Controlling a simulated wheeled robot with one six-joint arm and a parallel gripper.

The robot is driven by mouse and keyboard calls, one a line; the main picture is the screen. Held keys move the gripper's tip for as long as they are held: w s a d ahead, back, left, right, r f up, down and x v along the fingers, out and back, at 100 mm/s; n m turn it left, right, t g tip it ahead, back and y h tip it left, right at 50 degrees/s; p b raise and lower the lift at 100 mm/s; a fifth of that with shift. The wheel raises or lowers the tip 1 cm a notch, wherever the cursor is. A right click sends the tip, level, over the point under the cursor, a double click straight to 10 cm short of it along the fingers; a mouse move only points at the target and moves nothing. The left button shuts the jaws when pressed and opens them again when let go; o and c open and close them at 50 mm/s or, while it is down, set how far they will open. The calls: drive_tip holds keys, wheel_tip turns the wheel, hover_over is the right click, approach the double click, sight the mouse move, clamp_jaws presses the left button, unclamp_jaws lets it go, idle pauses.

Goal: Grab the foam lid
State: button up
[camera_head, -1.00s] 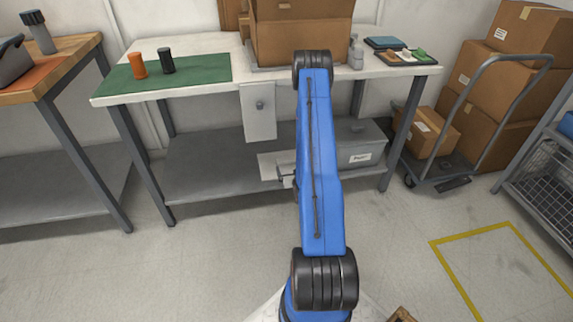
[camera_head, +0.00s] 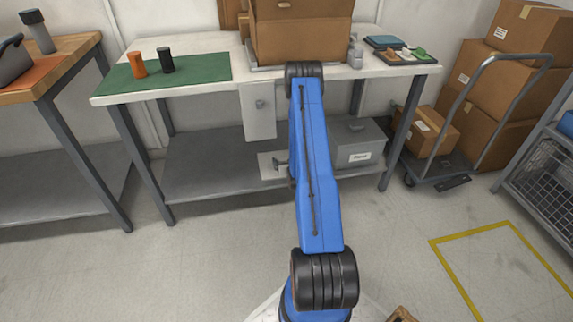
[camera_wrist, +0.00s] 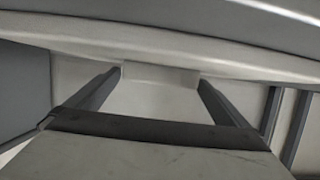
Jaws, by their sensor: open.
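I cannot pick out the foam lid with certainty in either view. My gripper (camera_wrist: 159,76) shows in the wrist view as two dark fingers, spread apart with nothing clearly between them. A pale surface crosses the top of that view beyond the fingertips, too close and plain to identify. In the head view my blue arm hides most of the gripper, in front of the white-topped workbench (camera_head: 205,87). A large brown cardboard box (camera_head: 300,38) stands on the bench, its top cut off by the frame.
A green mat (camera_head: 200,74) holds an orange bottle (camera_head: 137,64) and a black one (camera_head: 167,60). A labelled grey box (camera_head: 358,143) sits on the lower shelf. A cart with cartons (camera_head: 435,133) stands at the right. The floor in front is mostly clear.

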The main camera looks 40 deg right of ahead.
drive_tip(key=shift+w+d+f, duration=0.25)
drive_tip(key=shift+w+d, duration=0.1)
drive_tip(key=shift+w, duration=0.25)
drive_tip(key=shift+c, duration=0.3)
drive_tip(key=c, duration=0.9)
drive_tip(key=shift+o, duration=0.2)
